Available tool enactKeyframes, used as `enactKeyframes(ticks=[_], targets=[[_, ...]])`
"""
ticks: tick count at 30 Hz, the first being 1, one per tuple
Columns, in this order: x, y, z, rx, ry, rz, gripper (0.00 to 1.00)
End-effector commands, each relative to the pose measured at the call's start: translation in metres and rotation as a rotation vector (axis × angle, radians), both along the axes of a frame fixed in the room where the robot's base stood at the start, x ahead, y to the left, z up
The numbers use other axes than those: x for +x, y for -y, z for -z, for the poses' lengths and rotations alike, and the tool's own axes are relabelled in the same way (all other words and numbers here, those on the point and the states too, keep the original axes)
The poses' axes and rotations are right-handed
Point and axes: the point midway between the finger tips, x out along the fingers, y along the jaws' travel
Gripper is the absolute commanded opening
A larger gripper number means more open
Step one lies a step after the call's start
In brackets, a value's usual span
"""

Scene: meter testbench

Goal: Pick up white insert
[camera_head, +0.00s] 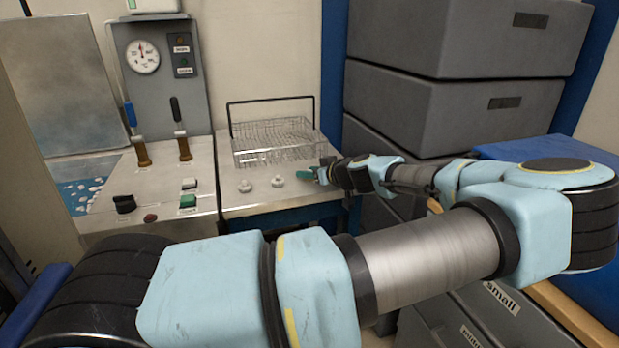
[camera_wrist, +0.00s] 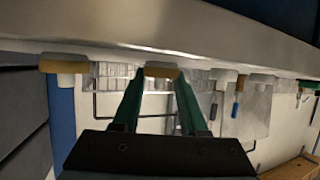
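Two small white inserts stand on the metal bench in the head view, a left one (camera_head: 245,186) and a right one (camera_head: 277,181). My gripper (camera_head: 313,175) is low over the bench, just right of them. In the wrist view, a white insert with a tan face (camera_wrist: 161,72) shows between the tips of my green fingers (camera_wrist: 160,82). The fingers are apart, with small gaps to it on each side. A similar insert with a tan face (camera_wrist: 65,65) is to the left. Contact with any insert cannot be made out.
A wire basket (camera_head: 275,142) with a tall handle stands behind the inserts. A panel with a gauge (camera_head: 143,56), levers and buttons (camera_head: 189,201) is at the left. Grey drawers (camera_head: 415,115) stand close to my arm at the right. The front bench strip is mostly clear.

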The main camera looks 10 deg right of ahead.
Motion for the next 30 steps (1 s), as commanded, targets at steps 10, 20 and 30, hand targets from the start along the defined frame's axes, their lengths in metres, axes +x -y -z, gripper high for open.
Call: enactKeyframes(ticks=[10, 20, 30], targets=[[0.0, 0.0, 0.0, 0.0, -0.001, 0.0, 0.0], [-0.001, 0.0, 0.001, 0.001, -0.001, -0.001, 0.0], [0.0, 0.001, -0.044, -0.006, 0.001, 0.0, 0.0]])
